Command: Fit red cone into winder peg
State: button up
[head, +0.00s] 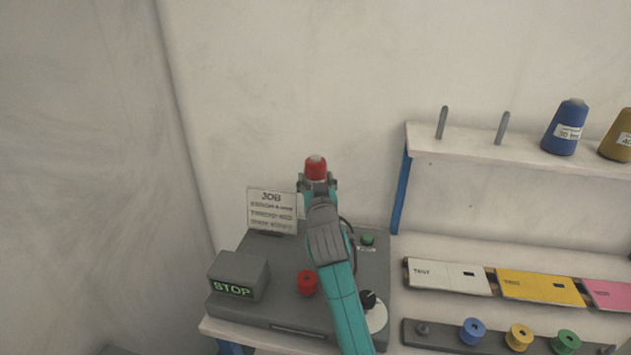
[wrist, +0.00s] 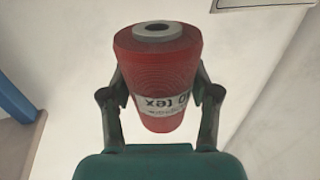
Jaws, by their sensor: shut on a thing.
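The red cone (head: 316,168) is a red thread cone held up in my gripper (head: 318,184), in front of the wall and above the back of the grey winder box (head: 270,312). In the wrist view the red cone (wrist: 157,65) sits between the two fingers of my gripper (wrist: 160,94). They press on its sides. Its grey end with a dark hole shows at the top, and its white label reads upside down. The cone is clear of any surface I can see. I cannot make out the winder peg; my arm covers part of the box top.
Right, a shelf (head: 470,144) has two bare pegs, a blue cone (head: 565,128) and a yellow cone (head: 619,136). Coloured bobbins stand below.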

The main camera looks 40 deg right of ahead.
jog(key=shift+w+d, duration=0.1)
jog(key=shift+w, duration=0.05)
jog(key=shift+f, duration=2.45)
jog(key=shift+f, duration=1.2)
jog(key=shift+f, duration=0.35)
